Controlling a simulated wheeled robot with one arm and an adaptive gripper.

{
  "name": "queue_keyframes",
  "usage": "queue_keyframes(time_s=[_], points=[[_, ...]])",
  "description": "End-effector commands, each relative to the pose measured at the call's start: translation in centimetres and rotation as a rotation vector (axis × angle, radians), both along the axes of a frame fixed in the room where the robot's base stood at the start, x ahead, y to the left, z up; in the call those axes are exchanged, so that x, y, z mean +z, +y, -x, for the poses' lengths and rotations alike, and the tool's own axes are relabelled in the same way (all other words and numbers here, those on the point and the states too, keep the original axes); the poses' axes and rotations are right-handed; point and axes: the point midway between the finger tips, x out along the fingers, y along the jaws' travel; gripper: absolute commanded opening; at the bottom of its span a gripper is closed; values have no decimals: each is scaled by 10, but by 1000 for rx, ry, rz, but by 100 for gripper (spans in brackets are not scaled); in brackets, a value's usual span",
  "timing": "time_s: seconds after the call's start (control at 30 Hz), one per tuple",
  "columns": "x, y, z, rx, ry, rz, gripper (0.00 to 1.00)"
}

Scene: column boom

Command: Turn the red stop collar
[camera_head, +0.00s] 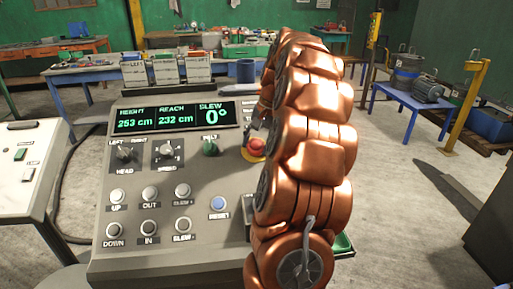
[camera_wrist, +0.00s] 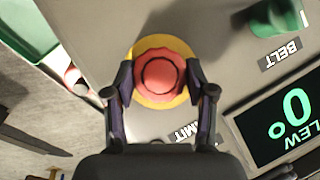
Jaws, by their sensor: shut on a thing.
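The red stop collar (camera_head: 257,146) is a round red knob on a yellow disc, at the right side of the grey control panel (camera_head: 150,235). In the wrist view the red collar (camera_wrist: 158,74) sits in the middle, with a darker round centre. My gripper (camera_wrist: 158,80) has one dark finger on each side of the collar, shut on it. In the head view my copper arm hides most of the gripper and part of the panel's right side.
A display (camera_head: 183,117) reads height 253 cm, reach 232 cm, slew 0°. A green belt knob (camera_head: 210,147) and a blue reset button (camera_head: 218,204) are left of the collar.

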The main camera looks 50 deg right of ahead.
Motion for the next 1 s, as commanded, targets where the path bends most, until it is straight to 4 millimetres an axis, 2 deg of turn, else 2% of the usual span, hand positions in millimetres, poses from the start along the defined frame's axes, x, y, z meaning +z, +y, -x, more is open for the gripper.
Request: queue_keyframes(time_s=[0.3, 0.87, 0.9, 1.0], points=[[-2, -2, 1, -112, -43, -49, 20], [-2, -2, 1, -135, -50, -60, 20], [-2, -2, 1, -135, -50, -60, 59], [-2, -1, 1, -133, -50, -60, 70]])
